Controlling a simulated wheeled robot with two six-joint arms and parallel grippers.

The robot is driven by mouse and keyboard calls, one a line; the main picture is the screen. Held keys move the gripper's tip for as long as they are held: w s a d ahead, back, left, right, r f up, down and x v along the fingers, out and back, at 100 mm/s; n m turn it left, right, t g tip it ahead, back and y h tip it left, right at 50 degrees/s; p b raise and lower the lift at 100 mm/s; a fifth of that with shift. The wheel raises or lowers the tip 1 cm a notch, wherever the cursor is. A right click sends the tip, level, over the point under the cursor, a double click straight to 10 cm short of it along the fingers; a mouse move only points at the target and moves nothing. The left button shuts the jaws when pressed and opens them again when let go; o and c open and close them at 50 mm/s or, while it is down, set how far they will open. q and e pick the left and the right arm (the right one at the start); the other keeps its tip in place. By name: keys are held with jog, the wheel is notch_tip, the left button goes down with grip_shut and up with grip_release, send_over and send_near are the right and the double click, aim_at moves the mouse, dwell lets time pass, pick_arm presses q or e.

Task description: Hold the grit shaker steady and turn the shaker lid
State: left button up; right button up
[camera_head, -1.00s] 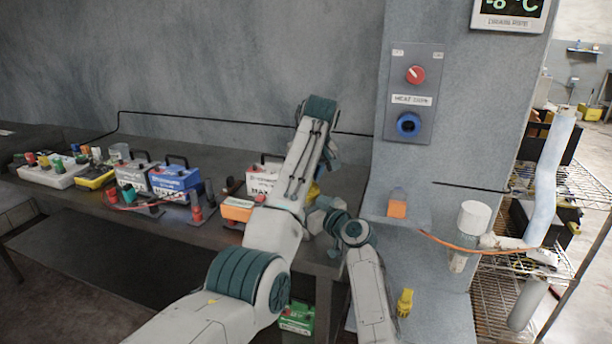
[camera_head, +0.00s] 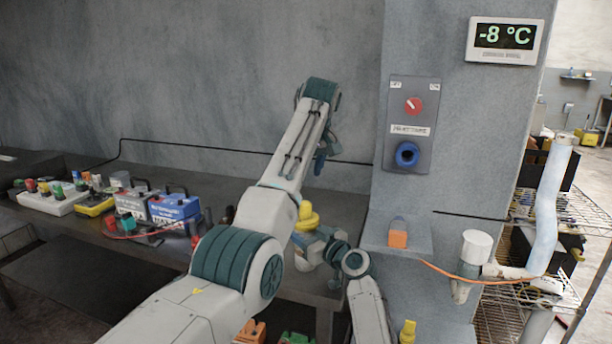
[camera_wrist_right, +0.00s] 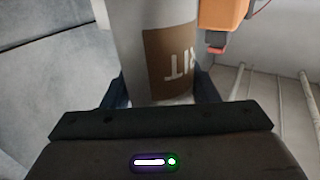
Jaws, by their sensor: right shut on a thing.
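In the right wrist view, a pale grey cylinder, the grit shaker (camera_wrist_right: 172,50), stands between the fingers of my right gripper (camera_wrist_right: 163,92). Its brown label carries upside-down letters, and the gripper is shut on it. In the head view the right gripper (camera_head: 316,248) is at the bench's right end, partly behind my left forearm. A yellow shaker lid (camera_head: 307,216) shows just above it, and the shaker's pale body is partly covered. My left arm reaches up across the middle of the view.
Battery packs (camera_head: 175,208) and coloured items stand on the bench at left. An orange block (camera_head: 398,239) sits on a small wall shelf to the right. The switch panel (camera_head: 411,125) is above. A pipe and wire racks are at far right.

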jog(key=o, duration=1.9)
jog(key=shift+s+d, duration=0.1)
pick_arm(q)
jog(key=shift+r+p, duration=0.45)
jog(key=shift+p, duration=0.05)
pick_arm(e)
jog(key=shift+v, duration=3.35)
pick_arm(q)
notch_tip(320, 180, down, 2)
jog(key=b, duration=0.2)
jog(key=shift+f+b, duration=0.25)
jog(key=shift+b, duration=0.05)
pick_arm(e)
jog(key=v, duration=1.1)
pick_arm(q)
jog(key=shift+f, duration=0.1)
